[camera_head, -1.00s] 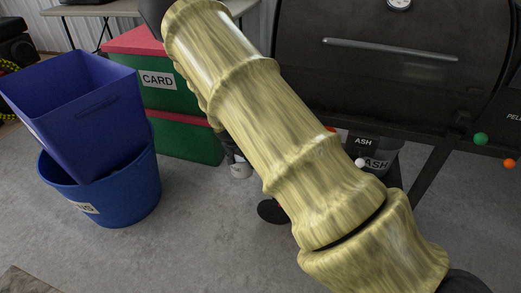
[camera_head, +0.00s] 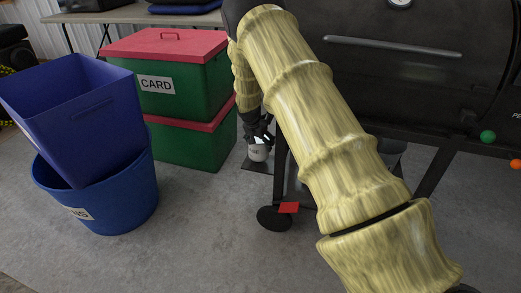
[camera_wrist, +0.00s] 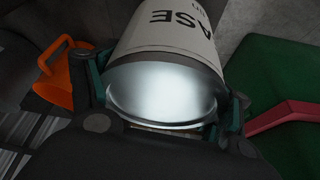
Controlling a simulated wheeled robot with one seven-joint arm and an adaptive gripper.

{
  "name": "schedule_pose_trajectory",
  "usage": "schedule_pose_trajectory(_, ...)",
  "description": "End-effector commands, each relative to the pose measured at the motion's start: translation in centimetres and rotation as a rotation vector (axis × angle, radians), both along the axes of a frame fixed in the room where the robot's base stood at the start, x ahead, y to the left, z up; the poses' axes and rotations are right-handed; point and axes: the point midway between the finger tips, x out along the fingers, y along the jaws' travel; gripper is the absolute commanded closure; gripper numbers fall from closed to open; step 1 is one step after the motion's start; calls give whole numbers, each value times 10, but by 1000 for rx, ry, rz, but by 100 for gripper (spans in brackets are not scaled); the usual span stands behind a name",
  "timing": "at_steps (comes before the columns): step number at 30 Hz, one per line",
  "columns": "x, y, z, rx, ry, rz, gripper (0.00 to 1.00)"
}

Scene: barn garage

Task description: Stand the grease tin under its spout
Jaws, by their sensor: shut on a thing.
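The grease tin (camera_head: 258,153) is a small pale can with a dark label, low beside the grill's leg in the head view. In the wrist view the tin (camera_wrist: 172,38) shows its cream side, with upside-down letters "ASE", and a shiny round end facing the camera. My gripper (camera_head: 260,138) is shut on the tin, with a teal finger on each side of it in the wrist view (camera_wrist: 170,95). An orange piece (camera_wrist: 58,78) is left of the tin there; I cannot tell whether it is the spout. No spout is clear in the head view.
A dark flat plate (camera_head: 258,166) is on the floor below the tin; contact is unclear. Green boxes with red lids (camera_head: 182,86) stand left, then blue bins (camera_head: 100,190). The black grill (camera_head: 420,75) is right.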

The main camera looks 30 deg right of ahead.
Motion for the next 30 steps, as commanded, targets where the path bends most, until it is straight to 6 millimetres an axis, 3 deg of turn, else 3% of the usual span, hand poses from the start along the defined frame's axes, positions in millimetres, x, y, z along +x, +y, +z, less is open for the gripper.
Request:
schedule_pose_trajectory(8,0,0,-33,0,0,0,76)
schedule_pose_trajectory(20,0,1,-35,0,0,1,76)
schedule_pose_trajectory(21,0,1,-35,0,0,0,15)
schedule_pose_trajectory(24,0,1,-35,1,0,0,0)
schedule_pose_trajectory(30,0,1,-35,1,0,0,0)
